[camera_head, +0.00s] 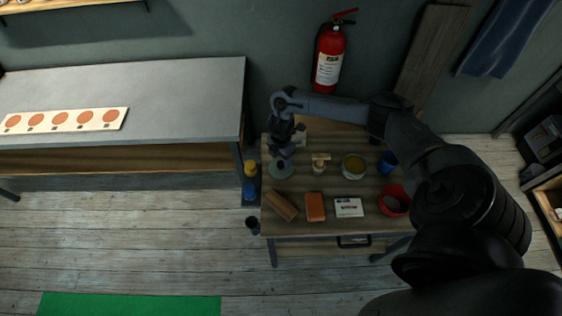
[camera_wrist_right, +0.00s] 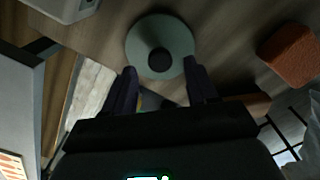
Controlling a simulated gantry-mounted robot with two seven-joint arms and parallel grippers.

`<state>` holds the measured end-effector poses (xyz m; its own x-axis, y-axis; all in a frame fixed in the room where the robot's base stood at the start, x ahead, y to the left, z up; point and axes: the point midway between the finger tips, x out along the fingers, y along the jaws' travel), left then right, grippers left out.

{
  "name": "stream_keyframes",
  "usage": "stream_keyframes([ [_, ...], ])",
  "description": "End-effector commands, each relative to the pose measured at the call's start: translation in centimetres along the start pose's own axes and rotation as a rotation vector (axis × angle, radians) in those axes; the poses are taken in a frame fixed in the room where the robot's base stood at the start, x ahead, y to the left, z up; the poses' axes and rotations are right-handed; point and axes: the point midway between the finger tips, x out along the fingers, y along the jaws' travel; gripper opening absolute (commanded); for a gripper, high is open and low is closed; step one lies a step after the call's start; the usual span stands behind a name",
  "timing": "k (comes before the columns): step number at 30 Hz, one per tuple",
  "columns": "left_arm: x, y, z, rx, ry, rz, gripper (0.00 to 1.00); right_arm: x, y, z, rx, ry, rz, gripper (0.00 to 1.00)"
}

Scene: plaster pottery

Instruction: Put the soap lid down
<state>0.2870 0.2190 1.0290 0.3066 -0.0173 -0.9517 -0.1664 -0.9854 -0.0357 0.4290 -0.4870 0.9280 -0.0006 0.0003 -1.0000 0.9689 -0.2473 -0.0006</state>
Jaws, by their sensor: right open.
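The soap lid, a round pale green disc with a dark knob, lies on the wooden workbench near its left edge in the head view (camera_head: 280,171). It also shows at the top centre of the right wrist view, with its knob facing me (camera_wrist_right: 181,35). My right gripper (camera_head: 284,153) is at the lid, its arm reaching in from the right. In the wrist view its two dark fingers are apart, with nothing held between them (camera_wrist_right: 160,78); the knob sits just beyond the fingertips. My left gripper is not in view.
The workbench (camera_head: 330,226) also holds an orange block (camera_head: 315,207), a brown block (camera_head: 280,205), a white labelled box (camera_head: 349,207), a red bowl (camera_head: 393,201), a pot with yellowish contents (camera_head: 354,166) and a small beige object (camera_head: 320,162). A grey table (camera_head: 180,95) stands to the left.

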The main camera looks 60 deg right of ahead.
Motion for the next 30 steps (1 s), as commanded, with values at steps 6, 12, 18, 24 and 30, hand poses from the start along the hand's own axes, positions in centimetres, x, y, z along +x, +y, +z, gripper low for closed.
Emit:
stream_keyframes([
  [6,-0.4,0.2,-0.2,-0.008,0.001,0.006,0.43,-4.2,0.1,0.0,-0.002,-0.001,0.003,0.58],
  [12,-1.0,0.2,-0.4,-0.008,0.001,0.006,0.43,-6.8,0.0,0.0,-0.002,-0.001,0.001,0.58],
  [18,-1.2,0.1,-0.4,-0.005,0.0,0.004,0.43,-6.1,0.0,-3.1,-0.044,0.022,0.039,0.58],
  [24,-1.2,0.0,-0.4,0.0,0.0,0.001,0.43,-2.3,-1.5,-15.5,-0.126,0.144,0.212,0.58],
  [30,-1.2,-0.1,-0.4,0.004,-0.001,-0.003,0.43,-4.1,-6.5,-28.9,0.089,0.333,0.427,0.58],
])
